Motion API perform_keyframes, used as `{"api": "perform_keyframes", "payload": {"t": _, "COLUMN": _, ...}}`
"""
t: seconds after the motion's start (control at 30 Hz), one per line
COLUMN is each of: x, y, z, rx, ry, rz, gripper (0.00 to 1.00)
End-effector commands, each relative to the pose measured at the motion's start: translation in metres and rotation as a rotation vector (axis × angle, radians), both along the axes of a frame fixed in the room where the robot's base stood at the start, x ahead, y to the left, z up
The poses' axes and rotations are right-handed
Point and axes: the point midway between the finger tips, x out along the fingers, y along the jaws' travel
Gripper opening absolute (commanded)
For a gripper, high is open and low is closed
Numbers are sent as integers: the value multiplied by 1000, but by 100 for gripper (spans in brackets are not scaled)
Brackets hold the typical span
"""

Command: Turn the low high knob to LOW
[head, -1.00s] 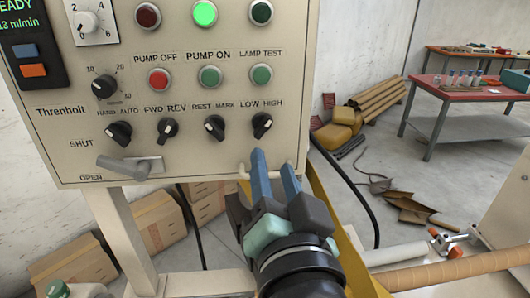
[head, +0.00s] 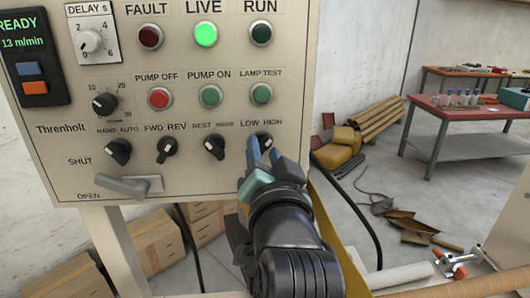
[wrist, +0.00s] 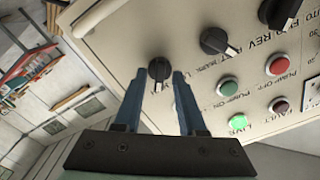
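The low high knob (head: 266,142) is a black rotary knob at the right end of the lower knob row, under the LOW HIGH label. In the head view it is partly hidden behind my gripper (head: 265,148). The wrist view shows the knob (wrist: 159,69) between the tips of my two blue fingers (wrist: 159,76), with a gap on each side. My gripper is open, and the fingers look apart from the knob. How far the tips reach along it I cannot tell. A pale mark shows on the knob in the wrist view.
The REST MARK knob (head: 214,147) is the nearest neighbour on the left. The lamp test button (head: 262,94) sits above. A grey shut/open lever (head: 128,187) is at the panel's lower left. A yellow bar (head: 335,225) stands just right of my arm.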

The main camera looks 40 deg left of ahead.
Motion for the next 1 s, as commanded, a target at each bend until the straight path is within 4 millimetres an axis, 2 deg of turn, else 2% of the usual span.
{"api": "perform_keyframes", "payload": {"t": 0.03, "x": 0, "y": 0, "z": 0, "rx": 0, "ry": 0, "rz": 0, "gripper": 29}}
{"api": "perform_keyframes", "payload": {"t": 0.2, "x": 0, "y": 0, "z": 0, "rx": 0, "ry": 0, "rz": 0, "gripper": 0}}
{"api": "perform_keyframes", "payload": {"t": 0.67, "x": 0, "y": -1, "z": -1, "rx": -14, "ry": -17, "rz": 0, "gripper": 0}}
{"api": "perform_keyframes", "payload": {"t": 1.0, "x": 0, "y": -1, "z": -2, "rx": -136, "ry": -161, "rz": -1, "gripper": 0}}
